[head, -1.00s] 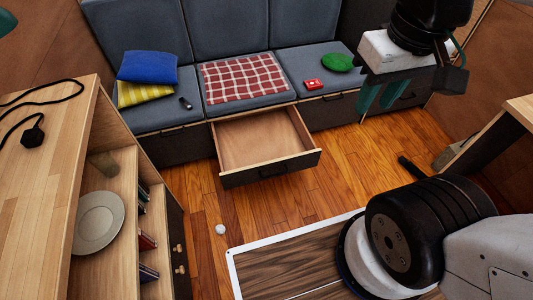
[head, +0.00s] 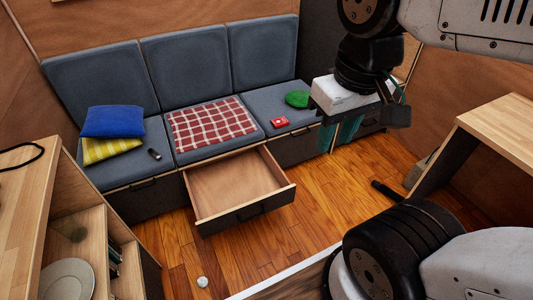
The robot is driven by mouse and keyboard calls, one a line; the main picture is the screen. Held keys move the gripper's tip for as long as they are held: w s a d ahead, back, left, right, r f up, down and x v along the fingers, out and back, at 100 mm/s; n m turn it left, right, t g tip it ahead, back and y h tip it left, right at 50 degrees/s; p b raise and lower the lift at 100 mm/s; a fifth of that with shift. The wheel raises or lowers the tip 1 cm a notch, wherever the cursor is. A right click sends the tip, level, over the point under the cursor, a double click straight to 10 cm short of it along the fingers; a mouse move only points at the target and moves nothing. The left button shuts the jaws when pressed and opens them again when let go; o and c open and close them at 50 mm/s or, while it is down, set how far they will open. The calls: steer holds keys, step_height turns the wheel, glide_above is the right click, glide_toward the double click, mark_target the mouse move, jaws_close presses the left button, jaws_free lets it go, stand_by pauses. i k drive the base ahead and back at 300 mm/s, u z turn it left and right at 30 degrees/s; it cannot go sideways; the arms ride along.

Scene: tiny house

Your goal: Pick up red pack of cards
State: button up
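The red pack of cards (head: 279,122) lies on the right-hand grey seat cushion of the bench, near its front edge. It is small and has a pale mark on top. My gripper (head: 339,135) hangs to the right of the pack in the picture, with its teal fingers pointing down. The fingers are apart with nothing seen between them, so it looks open and empty. It does not touch the pack, and the pack is fully in view.
A green round object (head: 297,99) lies just behind the pack. A checkered cloth (head: 211,122) covers the middle seat. Blue (head: 112,121) and yellow (head: 108,149) pillows and a dark small object (head: 154,154) lie at left. An open, empty drawer (head: 236,184) juts out below the bench.

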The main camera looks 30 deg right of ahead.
mark_target(279, 122)
steer(key=k, duration=0.65)
steer(key=z, duration=0.4)
steer(key=i, duration=1.35)
steer(key=z, duration=0.75)
steer(key=i, duration=0.7)
steer(key=z, duration=0.1)
